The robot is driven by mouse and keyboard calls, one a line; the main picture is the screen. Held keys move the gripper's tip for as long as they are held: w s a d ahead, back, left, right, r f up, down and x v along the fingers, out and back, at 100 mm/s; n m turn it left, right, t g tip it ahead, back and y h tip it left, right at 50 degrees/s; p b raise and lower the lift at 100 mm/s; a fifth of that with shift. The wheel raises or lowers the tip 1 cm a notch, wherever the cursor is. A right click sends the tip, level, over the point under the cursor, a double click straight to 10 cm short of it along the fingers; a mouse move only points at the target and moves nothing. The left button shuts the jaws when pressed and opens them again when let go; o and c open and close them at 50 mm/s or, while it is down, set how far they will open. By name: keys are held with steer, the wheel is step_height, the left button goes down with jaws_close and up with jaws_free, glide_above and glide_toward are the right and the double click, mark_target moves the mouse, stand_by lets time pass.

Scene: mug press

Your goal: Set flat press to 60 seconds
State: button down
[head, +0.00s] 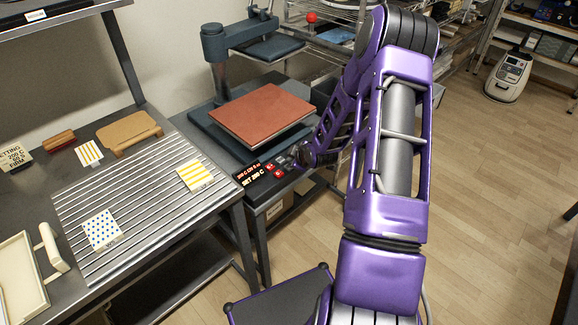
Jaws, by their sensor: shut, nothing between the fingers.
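The flat press (220,87) stands at the back centre, with a dark post and a raised upper arm. Its flat bed carries a reddish-brown square pad (262,112). Its control panel (262,180) at the front has a dark display (249,175) with red and white text, too small to read surely; the lower line looks like "SET 200 C". Red buttons (279,173) sit right of the display. My gripper (287,160) is shut and empty, low at the panel's right end beside the buttons. I cannot tell whether it touches one. My purple arm covers the area to the right.
A setting card (14,157), partly cut off, stands at the far left. The left bench has a slatted surface (140,208) with patterned squares (102,229), a tan board (129,130) and a cream tray (22,280). A wire shelf (330,40) stands behind. Floor at right is open.

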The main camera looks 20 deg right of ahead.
steer(key=shift+f, duration=0.2)
steer(key=shift+f+b, duration=0.3)
steer(key=shift+b, duration=0.3)
steer(key=shift+f+b, duration=0.45)
steer(key=shift+b, duration=0.05)
stand_by(0.6)
steer(key=shift+r, duration=0.1)
steer(key=shift+r+p, duration=0.45)
steer(key=shift+r, duration=0.35)
step_height(320, 180, up, 5)
steer(key=p, duration=0.3)
stand_by(0.3)
stand_by(1.6)
